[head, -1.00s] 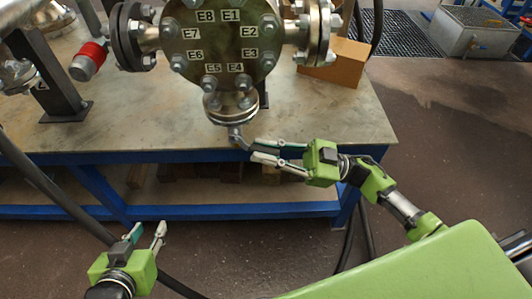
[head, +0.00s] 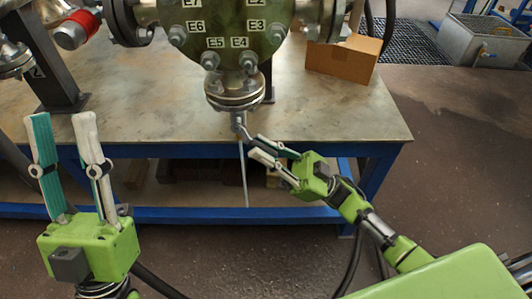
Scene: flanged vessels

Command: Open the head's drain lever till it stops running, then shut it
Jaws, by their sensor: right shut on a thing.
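The head (head: 225,20) is a round, dark green flanged plate with labelled bolts, part of a vessel above the bench. Its drain outlet (head: 238,120) hangs under the lower flange (head: 234,91) near the bench's front edge. A thin pale stream (head: 243,175) falls straight down from the outlet. My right gripper (head: 257,146) is shut on the drain lever beside the outlet; its fingers hide most of the lever. My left gripper (head: 62,118) is open and empty, fingers pointing up, at the left in front of the bench, apart from the vessel.
The bench (head: 330,120) has a metal top and blue frame. A cardboard box (head: 343,60) stands on it at the right. A red-capped fitting (head: 74,30) and a dark post (head: 55,85) are at the left. Bare floor (head: 450,170) lies to the right.

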